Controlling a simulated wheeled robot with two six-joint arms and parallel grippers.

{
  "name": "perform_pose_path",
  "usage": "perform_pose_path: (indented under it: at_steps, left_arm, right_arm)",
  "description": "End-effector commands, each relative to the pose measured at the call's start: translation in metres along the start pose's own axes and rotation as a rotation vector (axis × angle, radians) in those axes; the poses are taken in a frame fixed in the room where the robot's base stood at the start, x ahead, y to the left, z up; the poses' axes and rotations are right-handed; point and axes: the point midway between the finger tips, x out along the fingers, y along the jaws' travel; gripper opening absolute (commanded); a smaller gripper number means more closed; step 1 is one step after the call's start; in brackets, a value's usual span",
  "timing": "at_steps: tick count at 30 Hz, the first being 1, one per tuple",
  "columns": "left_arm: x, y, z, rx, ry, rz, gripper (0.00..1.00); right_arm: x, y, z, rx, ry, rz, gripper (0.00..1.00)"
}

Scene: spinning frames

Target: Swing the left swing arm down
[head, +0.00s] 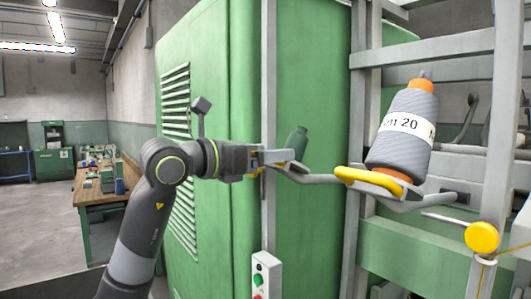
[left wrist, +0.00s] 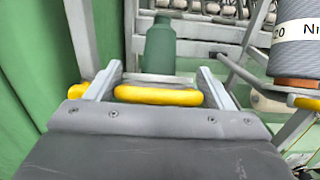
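My left gripper (head: 272,157) is in front of the green machine. In the left wrist view (left wrist: 158,85) its two fingers stand wide apart, with a yellow handle bar (left wrist: 158,96) lying across the gap between them. I cannot tell whether they touch it. A grey bar of the left swing arm (head: 318,179) runs right from the gripper. A dark green bobbin (head: 297,143) stands behind the fingers, also in the left wrist view (left wrist: 160,47). My right gripper is not in view.
A large grey yarn spool (head: 403,143) leans on another swing arm with a yellow handle (head: 370,181), close to the right. Grey frame posts (head: 359,90) and a yellow knob (head: 481,237) are nearby. A green cabinet (head: 295,70) stands behind. A workbench (head: 95,192) is far left.

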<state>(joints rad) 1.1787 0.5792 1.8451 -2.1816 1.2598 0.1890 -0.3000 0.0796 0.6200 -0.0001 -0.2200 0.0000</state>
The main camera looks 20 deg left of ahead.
Motion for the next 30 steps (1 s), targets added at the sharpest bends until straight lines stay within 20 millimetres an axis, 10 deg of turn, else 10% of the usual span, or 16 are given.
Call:
perform_pose_path:
  at_steps: [14,30]
  left_arm:
    - [-0.002,-0.001,-0.014,-0.002,-0.021,-0.003,0.34]
    - [-0.014,-0.001,-0.088,-0.003,-0.197,-0.005,0.34]
  right_arm:
    - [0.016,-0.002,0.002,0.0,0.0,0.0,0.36]
    - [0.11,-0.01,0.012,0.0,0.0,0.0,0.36]
